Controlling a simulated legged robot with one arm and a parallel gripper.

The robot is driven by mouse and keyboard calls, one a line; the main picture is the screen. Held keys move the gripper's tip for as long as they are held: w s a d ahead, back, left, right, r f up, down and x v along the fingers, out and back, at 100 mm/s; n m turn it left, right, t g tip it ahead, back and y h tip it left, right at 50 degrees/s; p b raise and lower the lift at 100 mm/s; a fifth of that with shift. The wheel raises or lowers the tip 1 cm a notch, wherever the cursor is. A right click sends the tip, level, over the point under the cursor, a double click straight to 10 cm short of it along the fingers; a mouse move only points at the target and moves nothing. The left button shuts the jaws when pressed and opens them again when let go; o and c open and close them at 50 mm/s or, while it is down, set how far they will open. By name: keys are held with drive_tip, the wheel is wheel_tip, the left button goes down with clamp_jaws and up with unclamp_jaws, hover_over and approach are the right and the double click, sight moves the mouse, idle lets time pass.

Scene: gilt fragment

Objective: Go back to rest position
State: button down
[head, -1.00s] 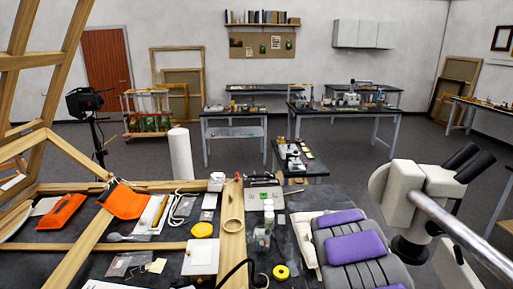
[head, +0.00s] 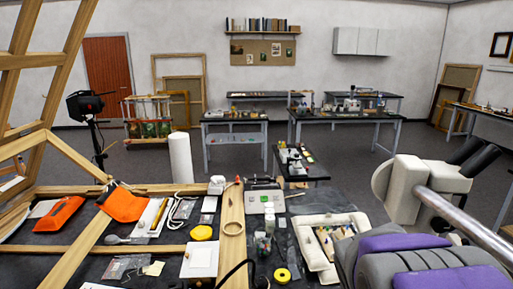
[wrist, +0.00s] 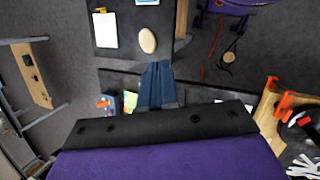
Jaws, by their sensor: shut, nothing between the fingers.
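My gripper (wrist: 155,86) shows in the wrist view as dark blue fingers held together, with nothing between them. It hangs over dark surfaces with small items around it. In the head view my purple and grey arm fills the lower right, beside a white tray (head: 309,256) holding small fragments. The fingertips cannot be made out in the head view.
A microscope (head: 405,190) stands at the right, close to my arm. Open floor lies beyond the bench.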

drive_tip(key=s+a+f+m+y+b, duration=0.1)
drive_tip(key=s+a+m+y+b, duration=0.1)
drive_tip(key=s+a, duration=0.9)
drive_tip(key=shift+s+a+f+m+y, duration=0.25)
drive_tip(key=shift+s+m+y, duration=0.25)
drive_tip(key=shift+s+y, duration=0.55)
